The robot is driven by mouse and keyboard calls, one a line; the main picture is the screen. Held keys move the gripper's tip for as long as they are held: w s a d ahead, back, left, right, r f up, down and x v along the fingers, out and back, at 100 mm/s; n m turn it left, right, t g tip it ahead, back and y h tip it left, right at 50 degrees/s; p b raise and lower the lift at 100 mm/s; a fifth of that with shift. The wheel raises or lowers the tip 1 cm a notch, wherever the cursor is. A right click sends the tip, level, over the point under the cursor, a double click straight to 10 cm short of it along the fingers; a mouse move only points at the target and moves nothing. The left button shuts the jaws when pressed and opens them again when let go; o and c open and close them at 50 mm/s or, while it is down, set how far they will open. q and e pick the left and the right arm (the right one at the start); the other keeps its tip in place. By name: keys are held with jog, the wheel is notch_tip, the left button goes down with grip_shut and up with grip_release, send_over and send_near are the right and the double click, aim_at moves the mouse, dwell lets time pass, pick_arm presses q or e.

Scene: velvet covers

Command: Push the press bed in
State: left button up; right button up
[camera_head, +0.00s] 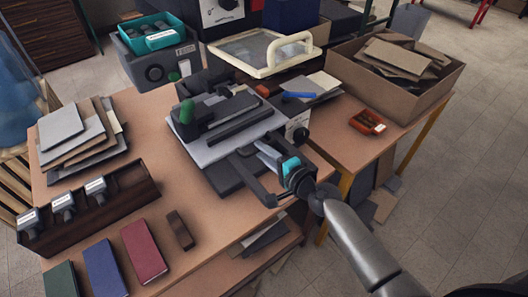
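The press (207,112) is a dark machine with a green knob, standing on the tan worktable. Its flat grey bed (207,151) lies under the dark upper parts, and a darker plate (228,178) sticks out below the bed's front edge. My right gripper (250,155) reaches in from the lower right. Its fingers look apart and are at the bed's front right edge. I cannot tell whether they touch it, and they hide part of that edge. My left gripper is not in view.
A dark rack (95,215) with metal-ended tools, several coloured books (143,250) and a stack of boards (75,140) lie left and in front. A cardboard box (400,100), an orange tray (367,122) and a cream frame (250,65) stand behind and right.

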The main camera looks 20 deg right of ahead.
grip_shut()
dwell(1.1)
